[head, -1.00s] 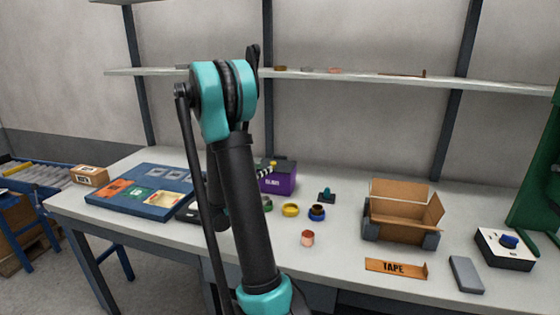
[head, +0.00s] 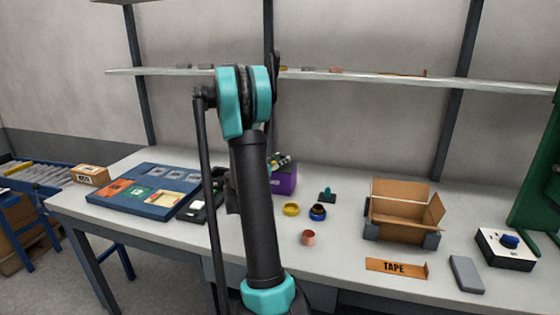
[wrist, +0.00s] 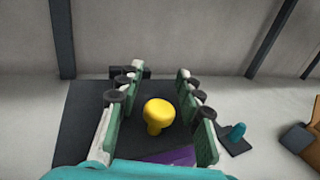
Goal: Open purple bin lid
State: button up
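The purple bin (head: 285,184) stands at the back of the table in the head view, partly hidden behind my arm. In the wrist view its dark lid (wrist: 82,130) lies below my gripper, with a strip of purple wall (wrist: 178,156) at the bottom. A yellow knob (wrist: 158,113) on the lid shows between my fingers. My gripper (wrist: 160,80) is open, with one green-padded finger on each side of the knob and visible gaps to it. In the head view my gripper (head: 280,160) is small and just above the bin.
A yellow ring (head: 291,209), a blue ring (head: 317,212) and a copper coil (head: 308,238) lie in front of the bin. A small teal-topped object (head: 327,195) is to its right. An open cardboard box (head: 400,218) stands farther right. A shelf (head: 350,80) runs above the table.

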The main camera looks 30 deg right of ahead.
grip_shut()
